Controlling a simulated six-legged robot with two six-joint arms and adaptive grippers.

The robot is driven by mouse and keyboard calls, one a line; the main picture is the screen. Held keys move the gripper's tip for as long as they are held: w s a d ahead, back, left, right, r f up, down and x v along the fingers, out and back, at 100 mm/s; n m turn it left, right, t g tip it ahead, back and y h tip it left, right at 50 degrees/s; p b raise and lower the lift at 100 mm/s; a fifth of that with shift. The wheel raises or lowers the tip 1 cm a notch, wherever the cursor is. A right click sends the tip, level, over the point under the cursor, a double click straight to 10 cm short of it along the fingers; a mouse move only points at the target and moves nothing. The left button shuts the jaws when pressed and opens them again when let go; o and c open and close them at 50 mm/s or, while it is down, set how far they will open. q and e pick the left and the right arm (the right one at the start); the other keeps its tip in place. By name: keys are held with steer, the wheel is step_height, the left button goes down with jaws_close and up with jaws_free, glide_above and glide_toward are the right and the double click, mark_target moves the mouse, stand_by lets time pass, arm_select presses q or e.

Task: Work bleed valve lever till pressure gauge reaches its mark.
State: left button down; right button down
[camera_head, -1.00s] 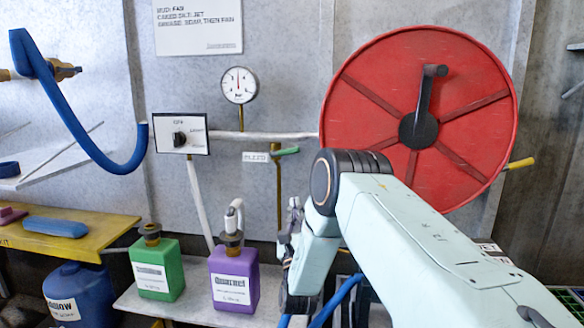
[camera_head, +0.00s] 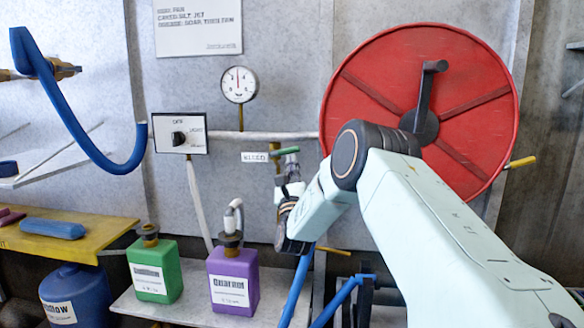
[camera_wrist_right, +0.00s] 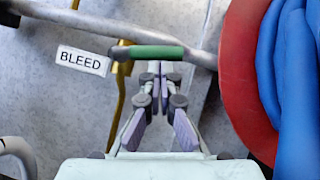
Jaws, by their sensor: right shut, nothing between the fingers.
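The bleed valve lever (camera_head: 285,151) has a green handle and sits on the pipe beside the BLEED label (camera_head: 254,157). In the right wrist view the green lever (camera_wrist_right: 157,52) lies level, just beyond my fingertips. My right gripper (camera_head: 291,160) is shut and empty, right below the lever; its tips (camera_wrist_right: 159,70) are close under the handle, and I cannot tell if they touch it. The pressure gauge (camera_head: 239,84) is round and white on the wall, its needle near upright; its mark is too small to make out. My left gripper is out of view.
A large red hose reel (camera_head: 350,100) stands right of the lever. A switch box (camera_head: 180,133) is left on the same pipe (camera_head: 228,135). Green (camera_head: 153,270) and purple (camera_head: 233,280) bottles stand on a shelf below. A blue hose (camera_head: 85,140) hangs at left.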

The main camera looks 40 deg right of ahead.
stand_by(0.3)
steer(key=shift+s+r+n+t+y+p, duration=0.1)
steer(key=shift+r+n+t+y+p, duration=0.1)
steer(key=shift+n+y+p, duration=0.35)
steer(key=shift+r+n+t+y+p, duration=0.1)
steer(key=shift+n+t+y, duration=0.15)
steer(key=shift+n, duration=0.5)
steer(key=shift+d+n+t+y+p, duration=0.1)
steer(key=shift+n+t+y+p, duration=0.2)
steer(key=shift+n+y, duration=0.3)
